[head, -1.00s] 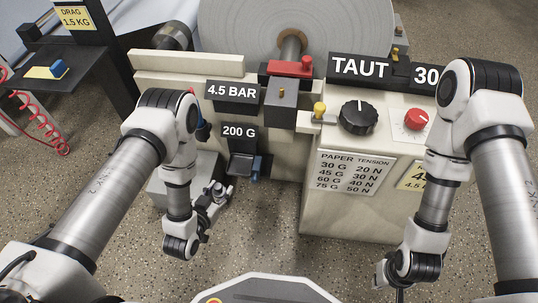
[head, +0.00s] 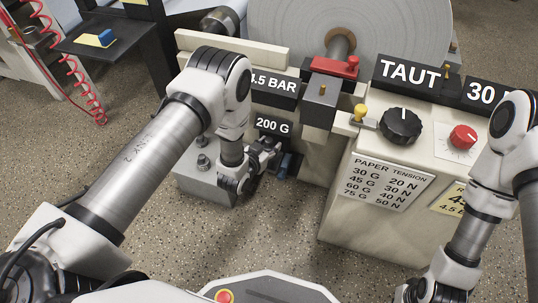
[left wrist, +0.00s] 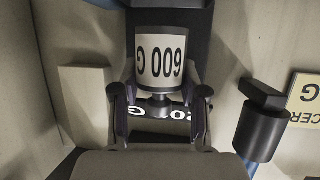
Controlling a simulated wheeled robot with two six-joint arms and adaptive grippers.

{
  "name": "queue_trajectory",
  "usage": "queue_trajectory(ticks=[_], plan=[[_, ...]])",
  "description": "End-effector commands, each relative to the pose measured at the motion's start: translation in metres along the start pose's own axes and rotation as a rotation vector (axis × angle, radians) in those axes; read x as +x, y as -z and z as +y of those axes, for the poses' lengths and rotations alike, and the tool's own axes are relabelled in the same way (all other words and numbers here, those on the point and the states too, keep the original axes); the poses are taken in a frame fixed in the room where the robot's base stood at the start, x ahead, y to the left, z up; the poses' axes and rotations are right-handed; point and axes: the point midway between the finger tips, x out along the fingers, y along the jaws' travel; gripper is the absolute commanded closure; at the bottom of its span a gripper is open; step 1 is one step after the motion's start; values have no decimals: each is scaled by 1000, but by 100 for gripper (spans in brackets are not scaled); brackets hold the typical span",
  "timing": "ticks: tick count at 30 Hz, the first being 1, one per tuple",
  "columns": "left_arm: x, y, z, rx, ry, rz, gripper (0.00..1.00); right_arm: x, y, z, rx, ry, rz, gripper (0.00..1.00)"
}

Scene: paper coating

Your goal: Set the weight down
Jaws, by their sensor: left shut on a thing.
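The weight (left wrist: 161,60), a pale cylinder whose label reads 600 G upside down, shows in the left wrist view between the fingers of my left gripper (left wrist: 160,98). In the head view my left gripper (head: 268,152) is beside the blue-and-dark holder (head: 285,166) below the 200 G sign (head: 273,125); I cannot make out the weight there. Whether the weight touches anything beneath it cannot be told. My right gripper (head: 428,290) is at the bottom right edge, mostly cut off.
A grey block (head: 210,185) with knobbed weights stands left of the gripper. A dark cylinder (left wrist: 259,130) is at right in the left wrist view. The cream console (head: 375,215) with TAUT sign stands to the right. The paper roll (head: 345,25) is behind.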

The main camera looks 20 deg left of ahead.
Motion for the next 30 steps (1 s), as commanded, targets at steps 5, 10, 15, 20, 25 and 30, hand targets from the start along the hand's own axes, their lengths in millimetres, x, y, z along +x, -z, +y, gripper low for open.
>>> queue_trajectory(ticks=[5, 10, 15, 20, 25, 30], plan=[[12, -24, 0, -1, 0, 1, 100, 20, 0, 0, 0, 0, 0, 100], [15, -31, 0, 0, 0, 3, 100, 24, 0, 0, 0, 0, 0, 100], [15, -31, 0, 0, 0, 2, 100, 23, 0, 0, 0, 0, 0, 100], [15, -34, 0, 0, 0, 0, 32, 24, 0, 0, 0, 0, 0, 100], [15, -34, 0, 0, 0, 0, 31, 24, 0, 0, 0, 0, 0, 100], [14, -31, 0, 0, 0, 0, 31, 22, 0, 0, 0, 0, 0, 100]])
